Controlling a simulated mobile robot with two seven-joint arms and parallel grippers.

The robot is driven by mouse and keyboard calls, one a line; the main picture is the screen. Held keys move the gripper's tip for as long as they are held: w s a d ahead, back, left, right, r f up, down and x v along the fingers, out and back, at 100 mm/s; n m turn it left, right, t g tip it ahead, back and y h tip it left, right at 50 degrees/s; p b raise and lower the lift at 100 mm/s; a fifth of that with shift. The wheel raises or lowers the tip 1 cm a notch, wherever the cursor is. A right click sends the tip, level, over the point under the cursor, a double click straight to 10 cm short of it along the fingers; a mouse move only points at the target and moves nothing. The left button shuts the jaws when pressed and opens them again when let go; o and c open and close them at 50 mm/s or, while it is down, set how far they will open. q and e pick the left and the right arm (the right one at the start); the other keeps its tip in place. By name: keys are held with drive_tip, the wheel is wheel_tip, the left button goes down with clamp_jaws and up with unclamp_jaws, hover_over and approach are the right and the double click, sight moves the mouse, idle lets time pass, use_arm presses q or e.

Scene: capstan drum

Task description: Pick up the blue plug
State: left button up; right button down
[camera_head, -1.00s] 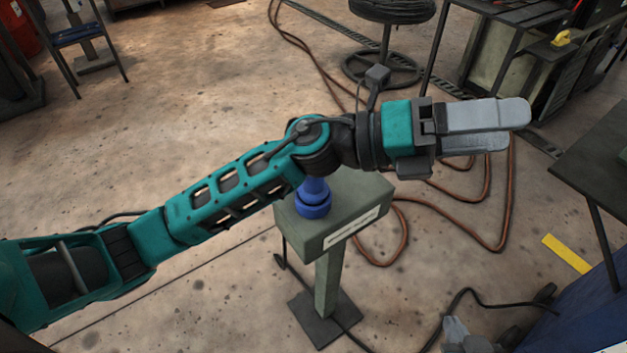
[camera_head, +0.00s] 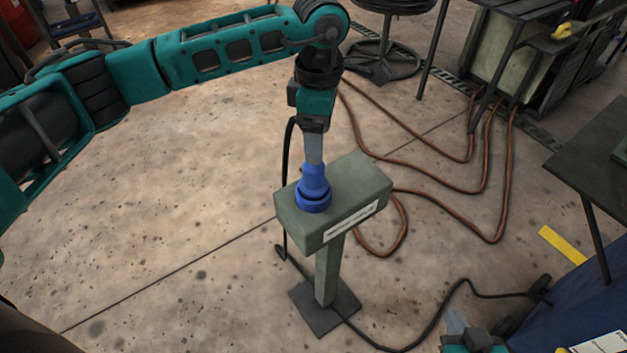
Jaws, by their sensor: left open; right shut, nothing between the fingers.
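The blue plug (camera_head: 313,188) stands upright on top of the grey-green box-headed post (camera_head: 358,205), near its left end. My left gripper (camera_head: 314,155) points straight down over the plug, with its grey fingers at the plug's narrow upper part. The fingers are open; seen edge-on, they overlap the plug's top, and I cannot tell whether they touch it. My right gripper (camera_head: 455,323) is shut and empty at the bottom right edge, low and away from the post.
A black cable (camera_head: 286,200) hangs along the post's left side and runs over the floor. Brown hoses (camera_head: 440,182) lie behind the post. A dark table (camera_head: 600,165) stands at the right, above a blue cabinet (camera_head: 570,310). The floor left of the post is clear.

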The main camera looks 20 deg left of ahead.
sight(315, 167)
use_arm(q)
wheel_tip(315, 167, down, 3)
drive_tip(key=shift+s+a+f, duration=0.1)
drive_tip(key=shift+s+f, duration=0.1)
drive_tip(key=shift+f, duration=1.1)
drive_tip(key=shift+s+f, duration=0.2)
drive_tip(key=shift+f, duration=1.1)
drive_tip(key=c, duration=1.3)
drive_tip(key=shift+r, duration=0.15)
